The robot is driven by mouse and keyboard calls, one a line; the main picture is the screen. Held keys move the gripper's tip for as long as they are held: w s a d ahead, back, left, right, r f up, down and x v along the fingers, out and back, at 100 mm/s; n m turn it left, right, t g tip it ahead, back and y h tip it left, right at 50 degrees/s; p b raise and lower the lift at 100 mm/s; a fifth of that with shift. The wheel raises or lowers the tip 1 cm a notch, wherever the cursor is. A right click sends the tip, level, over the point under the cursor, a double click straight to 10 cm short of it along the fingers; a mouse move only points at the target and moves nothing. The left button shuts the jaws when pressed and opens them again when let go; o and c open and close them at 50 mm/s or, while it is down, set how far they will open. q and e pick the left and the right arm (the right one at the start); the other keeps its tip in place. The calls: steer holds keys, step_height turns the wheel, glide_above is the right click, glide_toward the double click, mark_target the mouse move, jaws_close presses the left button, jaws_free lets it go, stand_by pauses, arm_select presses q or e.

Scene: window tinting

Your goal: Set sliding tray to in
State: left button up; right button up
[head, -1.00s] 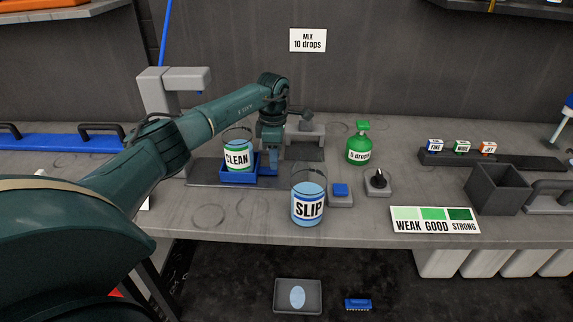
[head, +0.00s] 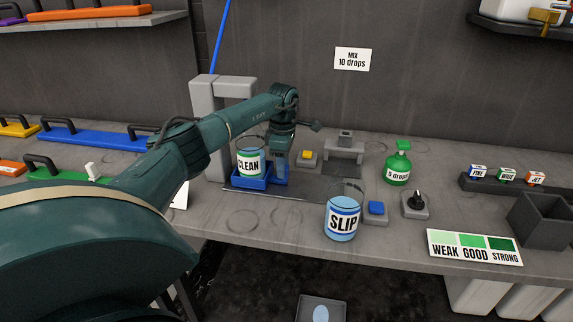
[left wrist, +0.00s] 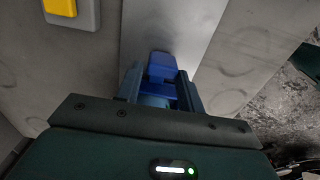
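The sliding tray (head: 250,182) is a blue open box on a dark flat plate (head: 310,190). A jar labelled CLEAN (head: 249,161) with a green band stands in it. The tray is at the plate's left end, close to a grey bent post (head: 205,125). My left gripper (head: 281,176) points down at the tray's right side. In the left wrist view its fingers (left wrist: 160,88) lie on both sides of the tray's blue handle (left wrist: 160,63) and appear closed on it. The contact is partly hidden. My right gripper is in neither view.
A yellow button (head: 307,158) and a small grey stand (head: 345,150) are behind the plate. A green bottle (head: 397,168) is further back.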

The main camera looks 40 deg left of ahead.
arm_select(q)
steer(key=shift+o, duration=1.6)
steer(key=shift+d, duration=0.1)
step_height(320, 180, up, 13)
steer(key=shift+b, duration=0.45)
